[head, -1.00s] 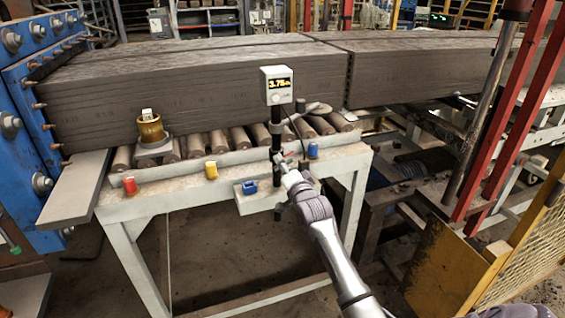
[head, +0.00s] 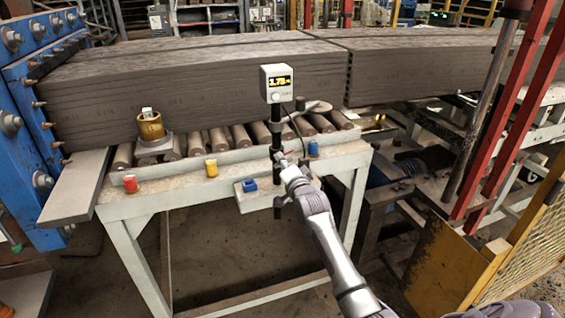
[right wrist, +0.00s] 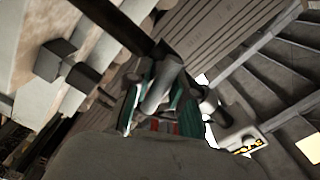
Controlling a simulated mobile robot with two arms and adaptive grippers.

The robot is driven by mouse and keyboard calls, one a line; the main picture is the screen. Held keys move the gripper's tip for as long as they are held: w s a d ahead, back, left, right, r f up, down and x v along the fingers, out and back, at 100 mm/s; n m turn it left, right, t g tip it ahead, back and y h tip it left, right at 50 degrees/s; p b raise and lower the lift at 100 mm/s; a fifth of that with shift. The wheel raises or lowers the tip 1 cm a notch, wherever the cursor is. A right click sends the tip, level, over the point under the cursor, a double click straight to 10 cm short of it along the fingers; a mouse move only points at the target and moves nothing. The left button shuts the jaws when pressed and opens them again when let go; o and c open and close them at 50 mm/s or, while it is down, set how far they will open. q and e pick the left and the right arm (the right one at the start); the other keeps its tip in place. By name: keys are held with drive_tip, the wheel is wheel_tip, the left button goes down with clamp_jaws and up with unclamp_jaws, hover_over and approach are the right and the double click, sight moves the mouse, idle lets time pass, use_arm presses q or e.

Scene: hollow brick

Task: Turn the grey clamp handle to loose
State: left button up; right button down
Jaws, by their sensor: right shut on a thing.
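The grey clamp handle (right wrist: 158,88) shows in the right wrist view as a short pale bar between the teal-lined fingers. My right gripper (head: 287,163) is shut on it at the dark upright post (head: 276,140) in front of the roller table. In the head view the gripper covers most of the handle, so its angle is hard to read. The post, also in the right wrist view (right wrist: 115,22), carries a white display box (head: 276,82) with yellow digits. My left gripper is not in view.
Long dark clay columns (head: 200,95) lie on the rollers behind the post. A brass-coloured cup (head: 150,126) stands at left. Red uprights (head: 510,120) stand at right.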

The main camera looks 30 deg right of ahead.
drive_tip(key=m+p, duration=0.1)
drive_tip(key=m, duration=0.2)
drive_tip(key=shift+m, duration=0.4)
drive_tip(key=c, duration=1)
unclamp_jaws()
drive_tip(key=shift+s, duration=0.1)
drive_tip(key=v, duration=1.2)
